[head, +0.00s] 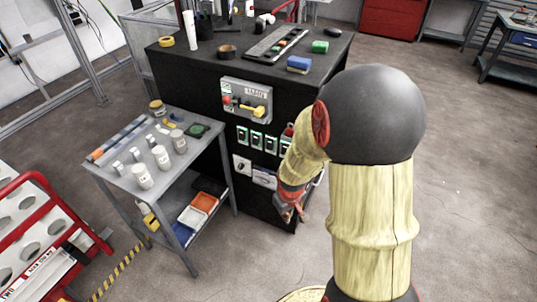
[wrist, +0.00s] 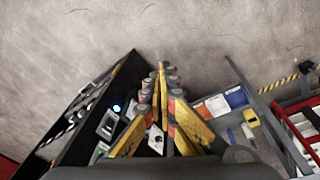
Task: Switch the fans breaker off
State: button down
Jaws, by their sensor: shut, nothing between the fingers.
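A row of several small breakers (head: 256,139) with green faces sits on the front of the black cabinet (head: 180,75). Their labels are too small to read, so I cannot tell which is the fans breaker. My arm hides the right end of the row. My gripper (head: 290,210) points down in front of the cabinet's lower right, below the breaker row. In the wrist view my gripper (wrist: 167,70) has its fingers together and holds nothing. A grey panel part (wrist: 108,124) shows left of the fingers there.
A grey panel with a yellow handle (head: 259,110) is above the breakers; a rotary knob plate (head: 242,165) is below. A grey cart (head: 112,178) with jars and bins stands to the left. Tools lie on the cabinet top. Open floor (head: 470,180) lies to the right.

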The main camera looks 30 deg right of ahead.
jog(key=w+d+f+n+t+h, duration=0.1)
jog(key=w+d+f+n+t, duration=0.2)
jog(key=w+f, duration=0.3)
jog(key=w+d+f+n+t, duration=0.3)
jog(key=w+d+f, duration=0.1)
jog(key=f, duration=0.3)
jog(key=w+d+r+n+t+h, duration=0.1)
jog(key=w+r+n+t, duration=0.6)
jog(key=w+r, duration=0.3)
notch_tip(320, 180, up, 3)
jog(key=shift+w+d+f+h, duration=0.15)
jog(key=shift+w+f+h, duration=0.05)
jog(key=shift+h, duration=0.1)
jog(key=shift+w, duration=0.1)
jog(key=b, duration=0.3)
send_near(270, 145)
jog(key=w+a+f, duration=0.2)
jog(key=w+a, duration=0.2)
jog(key=shift+w+d+f+b, duration=0.25)
jog(key=shift+w+d, duration=0.1)
jog(key=shift+d, duration=0.2)
jog(key=shift+w+d+f+b, duration=0.2)
jog(key=shift+w+d, duration=0.15)
jog(key=shift+d, duration=0.2)
jog(key=shift+w+d+f+b, duration=0.25)
jog(key=shift+w+d, duration=0.1)
jog(key=shift+d, duration=0.2)
